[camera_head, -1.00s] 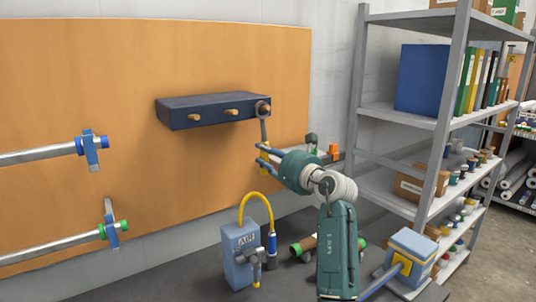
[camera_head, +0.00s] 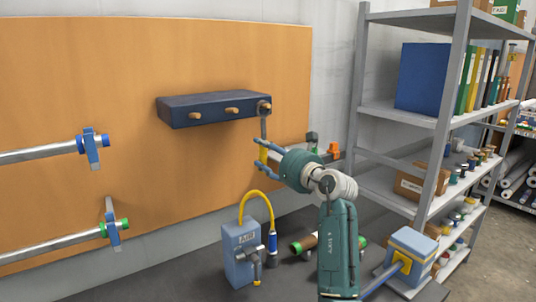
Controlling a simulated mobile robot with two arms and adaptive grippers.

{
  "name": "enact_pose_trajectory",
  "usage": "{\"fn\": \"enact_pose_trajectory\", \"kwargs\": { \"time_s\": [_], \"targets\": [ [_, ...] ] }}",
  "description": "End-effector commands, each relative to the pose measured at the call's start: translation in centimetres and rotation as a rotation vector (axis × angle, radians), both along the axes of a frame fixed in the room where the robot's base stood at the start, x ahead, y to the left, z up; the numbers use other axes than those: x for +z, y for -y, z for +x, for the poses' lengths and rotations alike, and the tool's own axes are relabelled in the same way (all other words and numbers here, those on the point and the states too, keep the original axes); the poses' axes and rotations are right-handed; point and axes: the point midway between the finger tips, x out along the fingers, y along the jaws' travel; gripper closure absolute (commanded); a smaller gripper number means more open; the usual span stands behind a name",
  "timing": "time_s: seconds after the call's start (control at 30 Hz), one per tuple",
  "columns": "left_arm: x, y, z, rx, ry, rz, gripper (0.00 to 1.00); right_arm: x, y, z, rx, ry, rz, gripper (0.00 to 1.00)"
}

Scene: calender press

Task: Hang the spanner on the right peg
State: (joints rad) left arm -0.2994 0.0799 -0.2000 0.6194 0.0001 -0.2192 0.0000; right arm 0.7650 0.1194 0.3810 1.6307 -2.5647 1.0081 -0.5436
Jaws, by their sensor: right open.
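The dark blue peg rack (camera_head: 205,106) is fixed to the orange board and carries wooden pegs. The spanner (camera_head: 263,124) hangs at the right peg (camera_head: 265,106), with its ring end around or against that peg and its shaft pointing down. The middle peg (camera_head: 232,110) and left peg (camera_head: 195,116) are bare. My left gripper is not in view.
A blue air unit (camera_head: 239,254) with a yellow hose stands on the grey bench below. Two metal rollers (camera_head: 40,153) stick out at left. A grey shelf unit (camera_head: 436,130) stands right of my arm. The board around the rack is clear.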

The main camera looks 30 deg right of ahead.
Motion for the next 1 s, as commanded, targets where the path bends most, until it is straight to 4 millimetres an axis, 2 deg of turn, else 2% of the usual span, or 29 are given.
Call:
{"fn": "enact_pose_trajectory", "kwargs": {
  "time_s": [0.17,0.5,0.63,0.8,1.0],
  "targets": [
    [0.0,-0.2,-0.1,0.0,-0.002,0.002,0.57,-0.1,0.3,-1.3,-0.002,-0.001,-0.002,0.49],
    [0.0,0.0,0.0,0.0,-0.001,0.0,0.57,0.0,1.2,-8.2,-0.003,0.0,-0.005,0.49],
    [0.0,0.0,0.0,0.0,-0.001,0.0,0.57,0.1,1.4,-10.3,-0.002,0.002,-0.004,0.49],
    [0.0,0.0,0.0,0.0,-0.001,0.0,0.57,0.2,1.6,-11.7,0.0,0.001,-0.001,0.49],
    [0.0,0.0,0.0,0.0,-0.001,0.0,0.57,0.2,1.6,-11.9,0.0,0.002,0.0,0.49]
  ]
}}
